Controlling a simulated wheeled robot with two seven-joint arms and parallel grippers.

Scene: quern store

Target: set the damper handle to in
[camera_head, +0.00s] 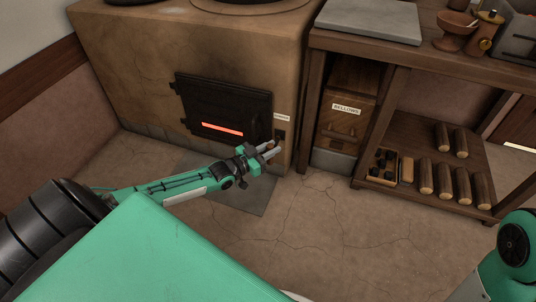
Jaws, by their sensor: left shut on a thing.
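The damper handle is a small dark piece (279,136) on the front of the clay stove (150,55), at its right edge, below a small white label (282,117). My left gripper (273,149) is at the handle, shut on it as far as I can see; its fingers hide most of the handle. I cannot tell from this view how far in or out the handle stands. My right gripper is not in view; only part of my right arm shows at the lower right.
The black stove door (223,107) with a glowing slot is left of the gripper. A grey plate (245,190) lies on the floor below. A wooden bench with the bellows box (345,118) and a shelf of logs (443,180) stands right. The floor in front is clear.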

